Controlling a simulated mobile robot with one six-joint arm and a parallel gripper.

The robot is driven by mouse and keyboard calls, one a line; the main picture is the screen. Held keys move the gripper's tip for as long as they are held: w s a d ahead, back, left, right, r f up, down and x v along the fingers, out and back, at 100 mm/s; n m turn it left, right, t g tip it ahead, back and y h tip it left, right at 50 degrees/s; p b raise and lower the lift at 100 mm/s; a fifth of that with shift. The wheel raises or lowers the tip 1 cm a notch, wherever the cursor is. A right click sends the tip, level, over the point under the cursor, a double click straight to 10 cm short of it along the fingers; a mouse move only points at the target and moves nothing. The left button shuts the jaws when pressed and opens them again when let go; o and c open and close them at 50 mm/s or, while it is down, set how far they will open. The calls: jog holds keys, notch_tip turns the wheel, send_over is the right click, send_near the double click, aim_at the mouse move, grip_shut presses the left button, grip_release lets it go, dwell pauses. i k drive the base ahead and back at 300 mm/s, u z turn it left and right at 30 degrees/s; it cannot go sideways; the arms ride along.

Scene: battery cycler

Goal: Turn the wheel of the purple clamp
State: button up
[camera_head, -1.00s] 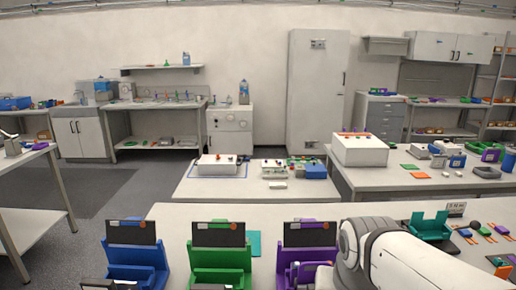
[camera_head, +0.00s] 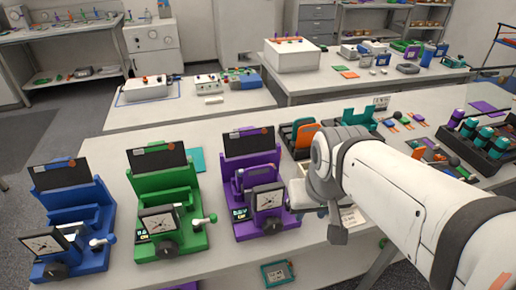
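The purple clamp (camera_head: 244,226) stands on the white bench, rightmost of three similar clamps. It has a dark upright panel with an orange mark, a square dial gauge (camera_head: 266,198) and a small green-lit display. A dark round knob (camera_head: 272,226), which looks like its wheel, sits low at the front below the gauge. My white arm comes in from the right, and its wrist end is just right of the purple clamp. My gripper (camera_head: 303,196) is mostly hidden by the wrist, close to the clamp's right side. I cannot tell whether it touches the clamp or whether its fingers are apart.
A green clamp (camera_head: 177,184) and a blue clamp (camera_head: 84,201) stand to the left. A teal tray (camera_head: 278,274) lies low at the front. Trays, small parts and a dark rack with several cylinders (camera_head: 480,145) lie behind and right of my arm.

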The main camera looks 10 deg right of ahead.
aim_at(272, 226)
jog(key=z, duration=1.1)
jog(key=k, duration=1.15)
jog(key=u, duration=0.8)
jog(key=i, duration=1)
jog(key=u, duration=0.05)
